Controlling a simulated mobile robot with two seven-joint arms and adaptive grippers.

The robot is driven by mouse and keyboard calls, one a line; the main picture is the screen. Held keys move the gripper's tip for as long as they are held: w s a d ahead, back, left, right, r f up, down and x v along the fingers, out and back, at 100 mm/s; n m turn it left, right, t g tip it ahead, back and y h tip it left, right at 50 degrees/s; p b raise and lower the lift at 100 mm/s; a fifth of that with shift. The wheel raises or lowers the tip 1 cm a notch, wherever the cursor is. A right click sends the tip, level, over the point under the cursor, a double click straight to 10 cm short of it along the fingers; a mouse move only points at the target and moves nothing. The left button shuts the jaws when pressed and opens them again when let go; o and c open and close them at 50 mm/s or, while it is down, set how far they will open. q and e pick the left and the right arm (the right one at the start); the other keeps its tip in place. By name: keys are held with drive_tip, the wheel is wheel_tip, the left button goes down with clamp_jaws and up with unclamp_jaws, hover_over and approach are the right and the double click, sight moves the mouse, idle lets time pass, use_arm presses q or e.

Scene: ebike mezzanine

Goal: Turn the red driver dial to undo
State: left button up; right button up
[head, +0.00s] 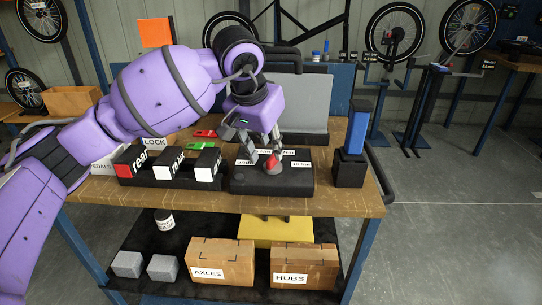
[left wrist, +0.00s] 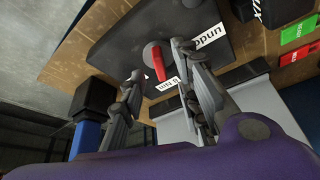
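The red driver dial (head: 272,163) sits on a black base box (head: 272,185) on the workbench, with white labels around its far side. An "undo" label (left wrist: 208,37) shows in the left wrist view, to the right of the dial (left wrist: 157,62). The dial's red pointer is directed at a neighbouring, partly readable "Nm" label (left wrist: 166,86), not at "undo". My left gripper (head: 262,150) is over the box, fingers down around the dial. Its fingertips (left wrist: 155,64) are apart, one on either side of the dial; contact is not clear. My right gripper is not in view.
A black block row with red and white faces (head: 168,170) stands left of the box. A blue block on a black stand (head: 355,135) is at the right. Small red (head: 205,133) and green (head: 201,145) pieces lie behind.

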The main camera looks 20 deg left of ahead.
sight(271, 158)
use_arm(q)
drive_tip(key=shift+x, duration=1.8)
drive_tip(key=shift+c, duration=0.2)
clamp_jaws()
